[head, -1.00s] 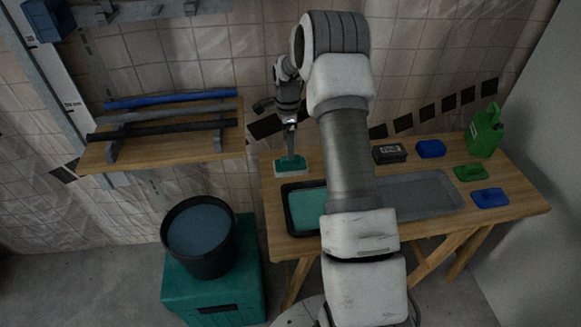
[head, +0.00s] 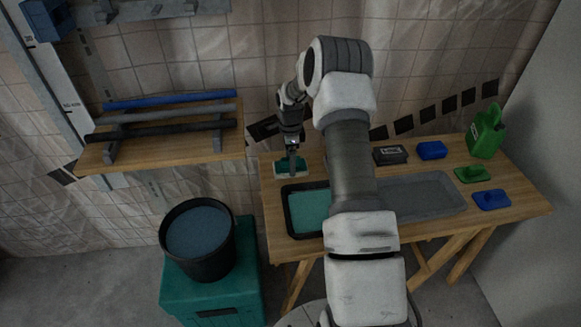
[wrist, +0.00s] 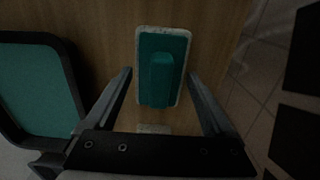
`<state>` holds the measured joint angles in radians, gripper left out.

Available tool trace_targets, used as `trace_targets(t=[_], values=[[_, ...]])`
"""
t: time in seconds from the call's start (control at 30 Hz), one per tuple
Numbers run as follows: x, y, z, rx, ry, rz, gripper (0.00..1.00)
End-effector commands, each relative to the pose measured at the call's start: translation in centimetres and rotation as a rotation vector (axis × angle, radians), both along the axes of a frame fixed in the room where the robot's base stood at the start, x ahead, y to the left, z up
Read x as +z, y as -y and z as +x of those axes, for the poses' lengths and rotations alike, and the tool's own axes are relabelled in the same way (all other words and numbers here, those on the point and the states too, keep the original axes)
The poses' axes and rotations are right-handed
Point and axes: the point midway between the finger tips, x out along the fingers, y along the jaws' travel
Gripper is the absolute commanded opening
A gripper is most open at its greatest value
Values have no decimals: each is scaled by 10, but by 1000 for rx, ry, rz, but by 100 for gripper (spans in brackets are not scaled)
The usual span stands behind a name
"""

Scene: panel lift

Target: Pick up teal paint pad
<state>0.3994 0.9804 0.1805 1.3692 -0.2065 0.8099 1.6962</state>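The teal paint pad (head: 290,168) lies at the back left corner of the wooden table. It is a teal block with a raised handle and a pale edge. In the wrist view the pad (wrist: 152,90) lies ahead of and between the finger lines. My gripper (wrist: 160,82) is open, its two fingers apart on either side of the pad's handle, with nothing held. In the head view my gripper (head: 292,160) is just over the pad and partly hides it.
A black tray of teal paint (head: 308,210) is in front of the pad. A grey tray (head: 425,195), a black box (head: 390,155), blue and green pads and a green jug (head: 485,132) are to the right. A shelf with pipes (head: 160,140) is left.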

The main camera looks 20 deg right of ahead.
Motion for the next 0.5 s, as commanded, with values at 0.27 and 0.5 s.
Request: trace_targets(t=[0.27,0.5], values=[[0,0,0,0,0,0,35],[0,0,0,0,0,0,24]])
